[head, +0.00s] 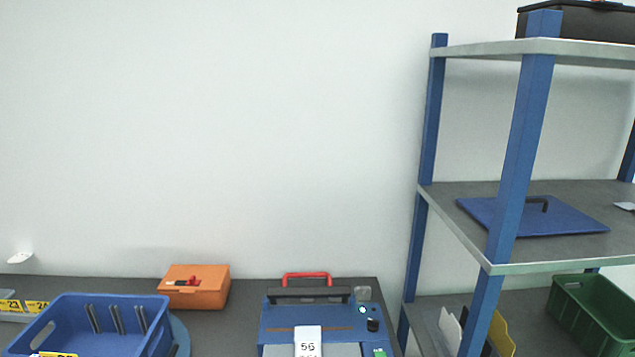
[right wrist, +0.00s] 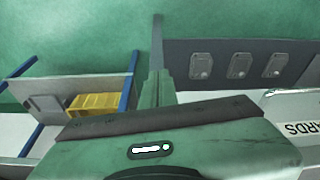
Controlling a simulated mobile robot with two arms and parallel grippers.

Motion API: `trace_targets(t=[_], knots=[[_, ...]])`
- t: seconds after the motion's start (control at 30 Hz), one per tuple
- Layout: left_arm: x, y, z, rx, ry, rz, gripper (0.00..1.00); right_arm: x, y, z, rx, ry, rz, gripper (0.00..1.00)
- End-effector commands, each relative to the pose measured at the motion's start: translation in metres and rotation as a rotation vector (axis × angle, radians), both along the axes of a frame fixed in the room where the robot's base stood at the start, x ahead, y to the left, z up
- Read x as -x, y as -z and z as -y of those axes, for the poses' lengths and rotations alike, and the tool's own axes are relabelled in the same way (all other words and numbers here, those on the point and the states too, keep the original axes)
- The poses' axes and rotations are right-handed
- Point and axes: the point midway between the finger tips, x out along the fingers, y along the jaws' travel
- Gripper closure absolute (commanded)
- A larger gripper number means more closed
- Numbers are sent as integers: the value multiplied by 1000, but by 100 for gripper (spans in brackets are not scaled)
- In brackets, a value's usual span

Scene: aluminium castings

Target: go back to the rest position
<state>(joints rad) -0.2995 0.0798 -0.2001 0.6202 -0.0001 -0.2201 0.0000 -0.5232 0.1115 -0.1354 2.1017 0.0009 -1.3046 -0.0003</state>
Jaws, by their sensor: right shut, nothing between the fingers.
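My right gripper (right wrist: 157,45) shows in the right wrist view. Its fingers are together in one narrow upright shape, with nothing between them. It is clear of the things around it, over a green floor. Neither gripper nor arm shows in the head view, and my left gripper is in no view.
In the head view a blue crate (head: 150,322), an orange box (head: 195,288) and a blue machine (head: 285,318) with a red handle stand on a dark bench. A blue-post shelf (head: 425,130) stands right, holding a blue lid (head: 560,217) and a green crate (head: 595,322).

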Motion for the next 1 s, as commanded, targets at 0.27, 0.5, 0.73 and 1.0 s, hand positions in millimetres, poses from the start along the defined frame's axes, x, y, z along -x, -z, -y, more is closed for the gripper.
trace_targets(t=[0.27,0.5,0.73,1.0], knots=[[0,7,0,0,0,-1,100,28,146,2,7,-11,-67,100],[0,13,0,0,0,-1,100,106,268,14,14,-25,-127,100],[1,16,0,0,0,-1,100,179,321,28,21,-35,-164,100],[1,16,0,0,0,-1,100,201,330,33,22,-38,-171,100]])
